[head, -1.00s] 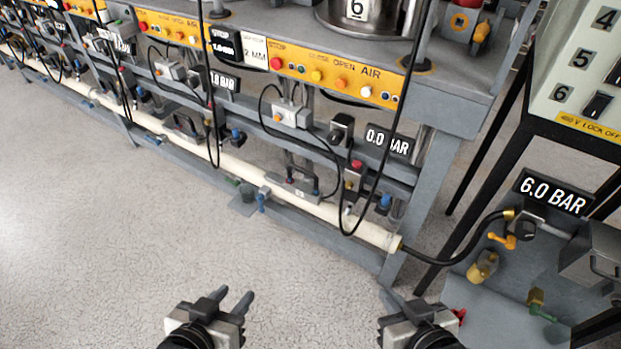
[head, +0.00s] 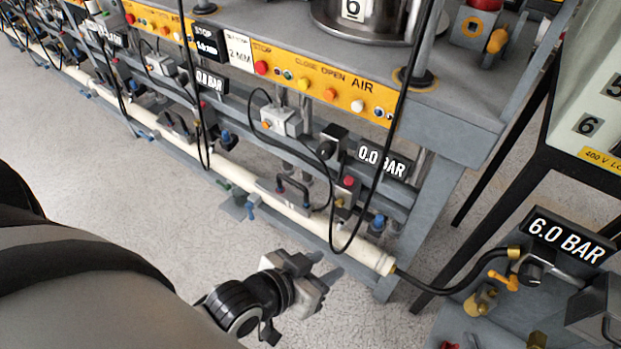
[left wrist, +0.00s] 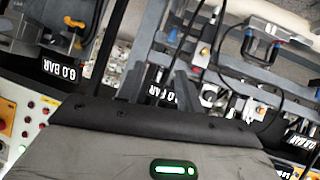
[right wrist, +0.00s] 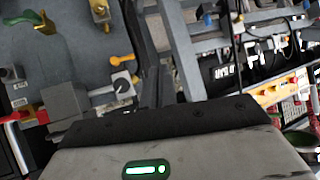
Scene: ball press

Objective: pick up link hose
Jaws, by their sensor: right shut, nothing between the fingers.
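A black hose (head: 432,287), which I take to be the link hose, runs from the end of the white pipe (head: 372,259) to a brass fitting (head: 514,252) below the 6.0 BAR sign. My left gripper (head: 321,268) is in the head view, left of the hose and apart from it. Its two fingers are spread and empty. My right gripper (right wrist: 157,92) is outside the head view. In the right wrist view its fingers are hard to tell from the dark frame behind, and nothing is seen held. The hose is not clear in the wrist views.
The grey press bench (head: 455,115) carries valves and a 0.0 BAR sign (head: 384,160). A black cable loop hangs before it. A supply panel with a yellow valve handle (head: 504,282) stands at the right; it also shows in the right wrist view (right wrist: 122,60). Open floor (head: 120,190) lies left.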

